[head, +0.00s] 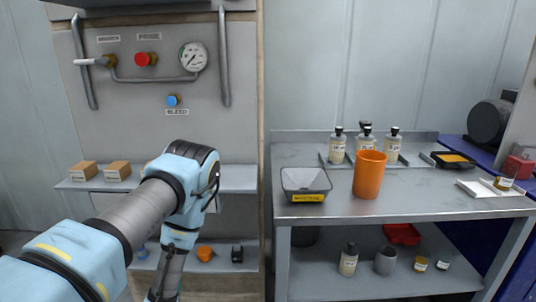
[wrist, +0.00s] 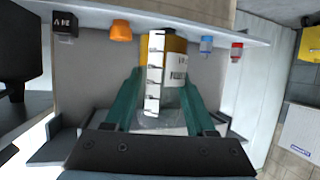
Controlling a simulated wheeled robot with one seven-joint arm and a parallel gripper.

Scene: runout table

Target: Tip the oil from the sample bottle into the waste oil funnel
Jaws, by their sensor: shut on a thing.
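My gripper (wrist: 163,108) is shut on the sample bottle (wrist: 176,72), seen in the wrist view between two green fingers. The bottle is clear with amber oil, a white label and a graduated strip along its side. The oil lies toward the top of this view, at the end away from the gripper's palm. In the head view my arm reaches down at the left, and the fingers and bottle do not show. The waste oil funnel (head: 306,181), a grey square basin with a yellow label, stands on the metal table's left end, well right of my arm.
An orange cup (head: 369,175) stands right of the funnel on the metal table (head: 430,200). Several labelled bottles (head: 366,137) stand behind it. A panel with a gauge (head: 193,56) and shelf with small boxes (head: 118,170) is at left. The lower shelf holds an orange item (head: 205,253).

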